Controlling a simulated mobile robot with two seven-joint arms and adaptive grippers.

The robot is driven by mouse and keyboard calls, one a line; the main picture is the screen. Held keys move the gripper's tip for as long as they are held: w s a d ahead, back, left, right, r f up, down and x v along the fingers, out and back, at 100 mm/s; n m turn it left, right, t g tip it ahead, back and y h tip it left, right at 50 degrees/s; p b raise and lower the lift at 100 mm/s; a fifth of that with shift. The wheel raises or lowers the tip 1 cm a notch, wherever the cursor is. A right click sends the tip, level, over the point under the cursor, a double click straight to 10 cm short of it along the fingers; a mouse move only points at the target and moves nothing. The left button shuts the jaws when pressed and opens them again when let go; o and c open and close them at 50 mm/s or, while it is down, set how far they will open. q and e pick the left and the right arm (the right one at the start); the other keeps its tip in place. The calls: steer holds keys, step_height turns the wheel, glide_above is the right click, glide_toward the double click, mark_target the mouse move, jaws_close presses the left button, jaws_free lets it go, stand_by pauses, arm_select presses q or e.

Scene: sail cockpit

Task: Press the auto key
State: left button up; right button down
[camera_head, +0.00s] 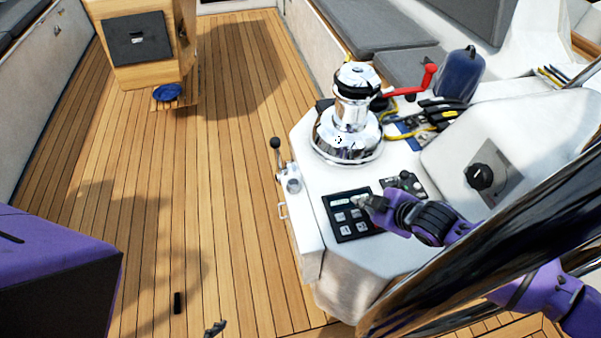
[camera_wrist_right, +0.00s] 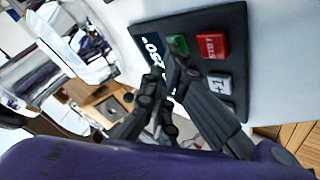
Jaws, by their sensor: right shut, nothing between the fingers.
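The autopilot control panel (camera_head: 338,232) is a black keypad with a display and several keys on the white console top. In the right wrist view the panel (camera_wrist_right: 240,20) shows a green key (camera_wrist_right: 177,44), a red key marked STBY (camera_wrist_right: 213,46) and a grey key marked +1 (camera_wrist_right: 220,84). The green key's label is not readable. My right gripper (camera_head: 362,202) is shut and empty, its fingertips (camera_wrist_right: 172,62) over the panel close to the green key; contact cannot be told. A small dark tip at the head view's bottom edge may be my left gripper (camera_head: 215,329).
A chrome winch (camera_head: 350,115) with a red-handled tool (camera_head: 428,78) beside it stands behind the panel. A throttle lever (camera_head: 277,145) is on the console's left side. A small black control (camera_head: 406,185) and a knob (camera_head: 480,176) lie to the right. The wooden deck (camera_head: 220,150) is mostly clear.

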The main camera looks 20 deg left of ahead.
arm_select(q)
steer(key=shift+w+r, duration=0.1)
steer(key=shift+w, duration=0.15)
arm_select(e)
steer(key=shift+r+p, duration=0.5)
steer(key=shift+r, duration=0.35)
arm_select(q)
steer(key=shift+w+r, duration=0.7)
steer(key=shift+r, duration=0.1)
steer(key=shift+t, duration=0.7)
steer(key=w+r+p, duration=0.1)
steer(key=r, duration=0.1)
steer(key=w+r+p, duration=0.1)
steer(key=w+r, duration=0.1)
steer(key=shift+w+r+p, duration=0.2)
steer(key=shift+p, duration=0.2)
arm_select(e)
step_height(320, 180, up, 5)
steer(key=shift+f, duration=0.1)
